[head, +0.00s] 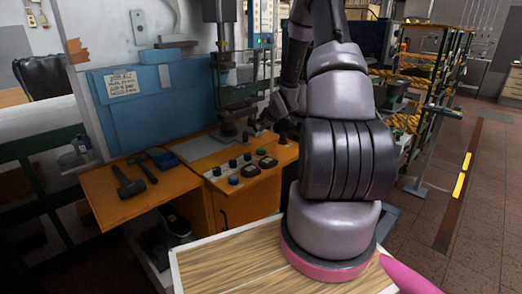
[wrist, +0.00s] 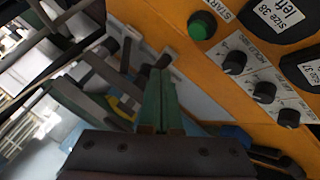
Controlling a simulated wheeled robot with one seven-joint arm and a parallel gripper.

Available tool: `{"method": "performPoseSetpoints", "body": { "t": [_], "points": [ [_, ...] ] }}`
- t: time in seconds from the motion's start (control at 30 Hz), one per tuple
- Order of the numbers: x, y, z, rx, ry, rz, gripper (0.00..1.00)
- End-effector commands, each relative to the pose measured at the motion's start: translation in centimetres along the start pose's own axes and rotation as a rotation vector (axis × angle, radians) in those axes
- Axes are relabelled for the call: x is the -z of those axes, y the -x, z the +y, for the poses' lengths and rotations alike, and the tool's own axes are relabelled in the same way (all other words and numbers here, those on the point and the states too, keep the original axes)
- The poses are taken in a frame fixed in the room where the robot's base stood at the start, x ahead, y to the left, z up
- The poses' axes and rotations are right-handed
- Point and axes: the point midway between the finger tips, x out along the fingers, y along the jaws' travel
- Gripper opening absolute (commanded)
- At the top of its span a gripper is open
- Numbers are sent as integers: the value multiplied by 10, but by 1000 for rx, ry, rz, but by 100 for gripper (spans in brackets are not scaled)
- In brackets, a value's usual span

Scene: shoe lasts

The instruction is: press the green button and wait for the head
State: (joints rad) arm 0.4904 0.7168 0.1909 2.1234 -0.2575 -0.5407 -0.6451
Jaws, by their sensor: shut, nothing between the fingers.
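The green button (wrist: 202,27) sits on the orange control panel (wrist: 262,75) in the upper middle of the wrist view, beside a "START" label. My gripper (wrist: 159,76) is shut and empty, its two green fingers together. In the picture the fingertips are below and left of the button and apart from it. In the head view the orange panel (head: 262,191) stands left of my arm; its buttons are too small there to pick out the green one surely. The machine's head (head: 219,12) appears to be on the upright column at the top; my fingers are hidden there.
Black knobs (wrist: 234,62) and a "Size 38 left" plate (wrist: 283,18) are near the button. A hammer (head: 131,181) lies on the orange shelf at left. A blue box (head: 155,97) stands behind it. A wooden-topped surface (head: 230,268) is in front.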

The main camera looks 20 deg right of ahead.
Motion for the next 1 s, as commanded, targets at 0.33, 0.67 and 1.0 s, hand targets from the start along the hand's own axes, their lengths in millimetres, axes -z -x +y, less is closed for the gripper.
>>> {"method": "performPoseSetpoints", "body": {
  "t": [0.33,0.67,1.0],
  "points": [
    [-26,-34,-25,2,-1,-2,0],
    [-34,-46,-34,0,0,-1,0],
    [-34,-46,-34,0,0,-1,0]
  ]
}}
